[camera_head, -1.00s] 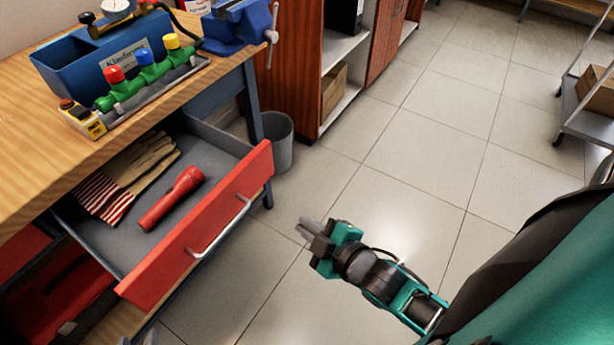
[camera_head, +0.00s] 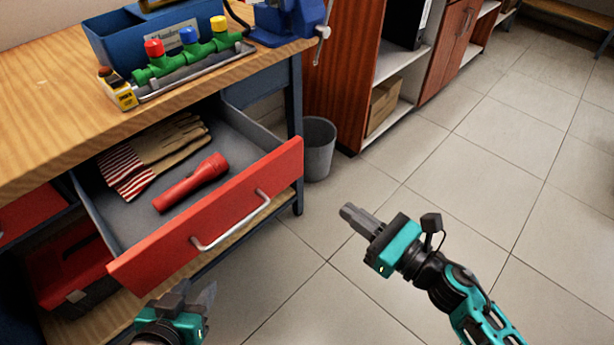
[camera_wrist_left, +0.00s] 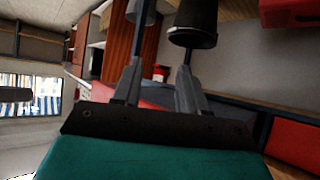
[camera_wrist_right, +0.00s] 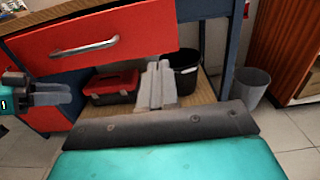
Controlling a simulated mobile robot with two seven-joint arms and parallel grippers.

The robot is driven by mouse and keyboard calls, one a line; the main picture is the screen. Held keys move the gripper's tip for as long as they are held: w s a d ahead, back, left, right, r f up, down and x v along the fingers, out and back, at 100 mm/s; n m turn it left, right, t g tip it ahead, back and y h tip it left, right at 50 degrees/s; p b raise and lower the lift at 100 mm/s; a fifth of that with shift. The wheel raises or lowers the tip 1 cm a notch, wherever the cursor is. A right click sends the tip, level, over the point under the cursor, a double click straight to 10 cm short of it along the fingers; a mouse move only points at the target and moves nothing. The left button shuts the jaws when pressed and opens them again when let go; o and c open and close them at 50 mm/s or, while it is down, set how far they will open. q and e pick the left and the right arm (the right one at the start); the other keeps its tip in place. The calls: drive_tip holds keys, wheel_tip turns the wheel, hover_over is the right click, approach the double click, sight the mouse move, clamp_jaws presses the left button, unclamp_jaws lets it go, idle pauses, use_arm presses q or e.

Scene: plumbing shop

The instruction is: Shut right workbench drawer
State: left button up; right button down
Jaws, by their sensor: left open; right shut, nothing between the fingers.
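The right workbench drawer stands pulled out, with a red front (camera_head: 210,225) and a silver bar handle (camera_head: 232,222). Inside lie striped work gloves (camera_head: 150,155) and a red flashlight (camera_head: 192,182). The drawer front also shows in the right wrist view (camera_wrist_right: 95,40). My left gripper (camera_head: 190,295) is open and empty, low in front of the drawer's left part, apart from the handle in the picture. My right gripper (camera_head: 360,218) is shut and empty, out to the right of the drawer front over the floor, fingers pointing toward the bench.
The wooden benchtop (camera_head: 50,110) carries a blue toolbox, a valve manifold (camera_head: 190,60) and a blue vise (camera_head: 285,20). A grey bin (camera_head: 318,150) stands beside the bench leg. A red toolbox (camera_head: 75,265) sits on the lower shelf. The tiled floor at right is clear.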

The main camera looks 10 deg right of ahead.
sight(292, 170)
drive_tip(key=p+x, duration=0.1)
drive_tip(key=x, duration=1.1)
drive_tip(key=shift+r, duration=0.1)
drive_tip(key=shift+w+a, duration=0.25)
drive_tip(key=shift+w, duration=0.15)
use_arm(q)
drive_tip(key=shift+s+a, duration=0.35)
drive_tip(key=shift+a, duration=0.05)
drive_tip(key=shift+w, duration=0.1)
